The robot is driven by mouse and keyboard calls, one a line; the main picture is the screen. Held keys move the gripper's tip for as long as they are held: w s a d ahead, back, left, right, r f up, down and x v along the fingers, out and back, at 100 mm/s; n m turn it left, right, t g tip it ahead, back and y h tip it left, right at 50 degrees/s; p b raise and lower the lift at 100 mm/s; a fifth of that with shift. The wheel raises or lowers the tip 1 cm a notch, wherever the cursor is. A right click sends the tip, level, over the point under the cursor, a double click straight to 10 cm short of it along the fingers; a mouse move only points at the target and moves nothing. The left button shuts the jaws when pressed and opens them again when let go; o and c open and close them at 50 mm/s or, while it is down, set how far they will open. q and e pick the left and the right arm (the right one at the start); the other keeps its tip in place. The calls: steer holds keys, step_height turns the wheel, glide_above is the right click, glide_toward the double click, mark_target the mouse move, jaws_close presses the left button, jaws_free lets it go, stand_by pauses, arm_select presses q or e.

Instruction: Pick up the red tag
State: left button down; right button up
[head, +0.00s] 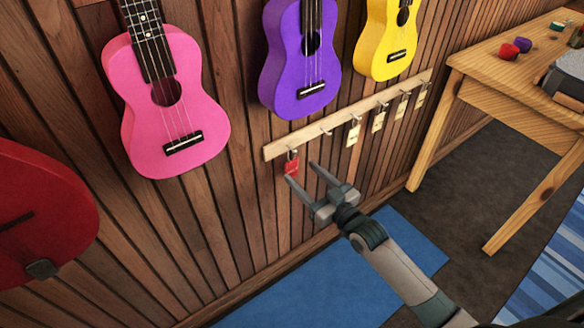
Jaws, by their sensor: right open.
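The red tag (291,165) hangs from the leftmost hook of a light wooden rail (345,115) on the plank wall. My right gripper (301,172) is open, its two fingers pointing up and left toward the tag. The tip of the left finger appears at or just in front of the tag's lower edge. I cannot tell whether they touch. The other finger is to the right of the tag, over bare wall. No left gripper shows.
Several cream tags (379,121) hang on hooks farther right along the rail. Pink (197,107), purple (283,70) and yellow (376,55) ukuleles hang above. A wooden table (515,108) stands at the right. A blue mat (330,290) lies on the floor.

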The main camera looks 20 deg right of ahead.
mark_target(293, 167)
steer(key=shift+a+x, duration=0.15)
steer(key=shift+x, duration=1.15)
steer(key=shift+a+x, duration=0.15)
steer(key=shift+x, duration=1.1)
steer(key=shift+s, duration=0.15)
steer(key=c, duration=1.1)
